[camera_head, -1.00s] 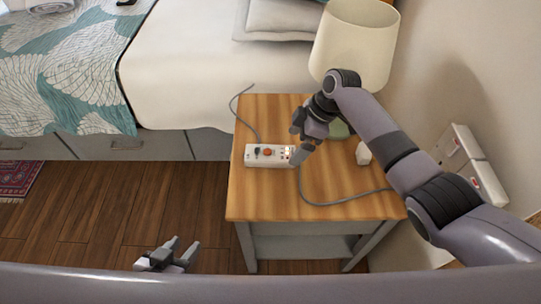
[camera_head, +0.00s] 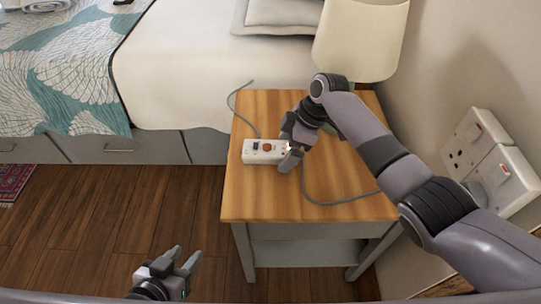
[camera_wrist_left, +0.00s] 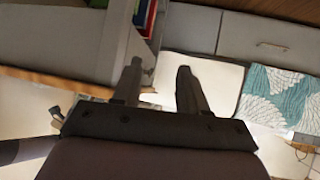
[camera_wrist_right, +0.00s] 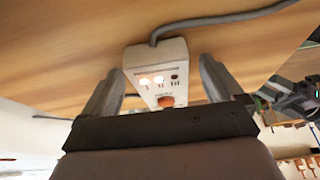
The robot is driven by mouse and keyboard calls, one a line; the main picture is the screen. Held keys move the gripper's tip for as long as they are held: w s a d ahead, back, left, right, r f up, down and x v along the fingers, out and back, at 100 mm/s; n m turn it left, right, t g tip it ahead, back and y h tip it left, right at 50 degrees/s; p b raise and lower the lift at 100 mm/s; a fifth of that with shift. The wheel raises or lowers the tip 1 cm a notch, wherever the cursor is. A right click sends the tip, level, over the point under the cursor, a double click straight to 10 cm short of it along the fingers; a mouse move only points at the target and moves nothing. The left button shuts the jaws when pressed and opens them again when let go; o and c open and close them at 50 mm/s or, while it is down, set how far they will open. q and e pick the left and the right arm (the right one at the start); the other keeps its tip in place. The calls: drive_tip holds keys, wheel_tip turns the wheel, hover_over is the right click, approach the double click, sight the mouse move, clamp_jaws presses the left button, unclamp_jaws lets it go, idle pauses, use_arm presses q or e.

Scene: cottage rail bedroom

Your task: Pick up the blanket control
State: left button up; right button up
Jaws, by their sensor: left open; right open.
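The blanket control (camera_head: 262,151) is a white box with an orange-red control and a dark switch, lying on the wooden nightstand. Grey cable leads off both its ends. In the right wrist view the blanket control (camera_wrist_right: 160,72) shows two lit lamps and lies between the spread fingers. My right gripper (camera_head: 287,160) is open at the right end of the control; whether the fingers touch it cannot be told. My left gripper (camera_head: 185,262) is open and empty, low over the floor in front of the nightstand.
The nightstand (camera_head: 300,205) also bears a lamp (camera_head: 360,38) at its back. The bed (camera_head: 185,75) stands at the left and back. Wall sockets (camera_head: 490,160) are on the right wall. Wooden floor (camera_head: 120,215) is clear at the left.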

drive_tip(key=shift+c, duration=0.9)
drive_tip(key=c, duration=1)
use_arm(q)
drive_tip(key=shift+w+r, duration=0.15)
drive_tip(key=shift+r, duration=0.05)
use_arm(e)
drive_tip(key=shift+o, duration=0.2)
drive_tip(key=shift+r, duration=0.1)
drive_tip(key=shift+r, duration=0.1)
